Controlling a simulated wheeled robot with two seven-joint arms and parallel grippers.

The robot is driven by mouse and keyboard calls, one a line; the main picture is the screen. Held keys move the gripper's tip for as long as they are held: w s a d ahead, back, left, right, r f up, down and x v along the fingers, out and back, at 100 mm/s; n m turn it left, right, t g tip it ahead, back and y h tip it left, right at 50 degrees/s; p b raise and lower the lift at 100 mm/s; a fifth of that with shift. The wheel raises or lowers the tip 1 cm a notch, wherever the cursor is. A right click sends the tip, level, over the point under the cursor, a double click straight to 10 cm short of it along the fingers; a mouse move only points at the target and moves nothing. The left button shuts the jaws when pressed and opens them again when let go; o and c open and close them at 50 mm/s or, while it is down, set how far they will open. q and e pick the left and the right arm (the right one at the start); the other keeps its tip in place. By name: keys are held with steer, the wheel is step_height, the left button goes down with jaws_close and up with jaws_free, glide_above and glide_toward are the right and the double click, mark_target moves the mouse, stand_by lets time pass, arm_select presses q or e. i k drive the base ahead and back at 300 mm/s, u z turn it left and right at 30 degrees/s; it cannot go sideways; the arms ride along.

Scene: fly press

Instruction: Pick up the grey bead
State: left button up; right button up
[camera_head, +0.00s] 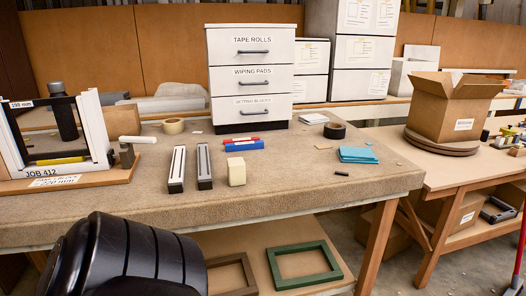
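I cannot pick out with certainty a thing that is the grey bead. Two narrow dark bars with light grey strips along their tops lie side by side on the workbench, a left bar (177,170) and a right bar (204,166), slightly apart. Nothing holds either bar. Neither of my grippers shows in the head view, so their state is hidden.
The workbench (290,200) also holds a cream block (236,171), red and blue pieces (244,145), blue cloths (357,155), black tape (334,130), a drawer unit (252,75) and a white frame fixture (95,130). The front right is mostly clear.

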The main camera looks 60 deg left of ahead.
mark_target(205, 175)
steer(key=i, duration=0.6)
steer(key=u, duration=3.4)
